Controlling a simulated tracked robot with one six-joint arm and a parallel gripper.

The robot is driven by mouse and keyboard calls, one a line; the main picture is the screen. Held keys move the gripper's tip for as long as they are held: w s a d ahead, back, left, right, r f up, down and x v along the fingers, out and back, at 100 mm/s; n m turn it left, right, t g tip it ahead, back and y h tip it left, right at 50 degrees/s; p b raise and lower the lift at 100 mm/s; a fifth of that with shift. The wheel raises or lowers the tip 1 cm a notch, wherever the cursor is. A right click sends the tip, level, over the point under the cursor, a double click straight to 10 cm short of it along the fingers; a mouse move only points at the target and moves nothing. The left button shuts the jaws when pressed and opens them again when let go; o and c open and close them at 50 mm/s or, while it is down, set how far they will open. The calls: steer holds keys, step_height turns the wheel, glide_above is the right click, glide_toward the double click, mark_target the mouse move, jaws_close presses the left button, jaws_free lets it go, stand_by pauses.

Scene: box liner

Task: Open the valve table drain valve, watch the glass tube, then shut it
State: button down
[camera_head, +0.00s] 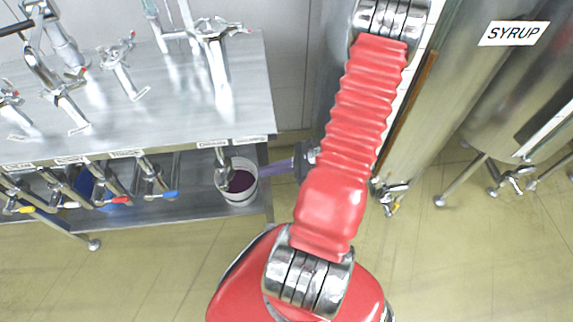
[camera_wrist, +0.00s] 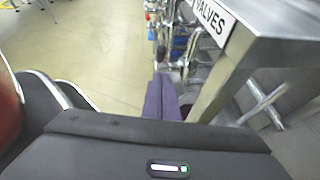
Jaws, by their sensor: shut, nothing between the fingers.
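The valve table (camera_head: 200,100) is a steel bench at the left of the head view; its VALVES sign (camera_wrist: 212,22) shows in the wrist view. A metal valve (camera_head: 222,168) hangs under its front right, below a small label too blurred to read surely, above a white bucket (camera_head: 243,195) with dark purple liquid. It looks like the drain valve; its lever position is unclear. My gripper (camera_head: 264,168) is shut and empty, its purple fingers pointing left beside the bucket, apart from the valve as far as I can tell. The fingers also show in the wrist view (camera_wrist: 161,82). I cannot make out the glass tube.
Several other valves hang along the table front, with yellow, red (camera_head: 119,199) and blue (camera_head: 163,195) levers. A blue bucket (camera_head: 90,185) stands on the lower shelf. Steel tanks, one labelled SYRUP (camera_head: 513,33), stand at the right. The floor (camera_head: 150,270) in front is clear.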

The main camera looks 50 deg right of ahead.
steer(key=v, duration=0.6)
steer(key=shift+s+r, duration=0.15)
steer(key=shift+r, duration=0.35)
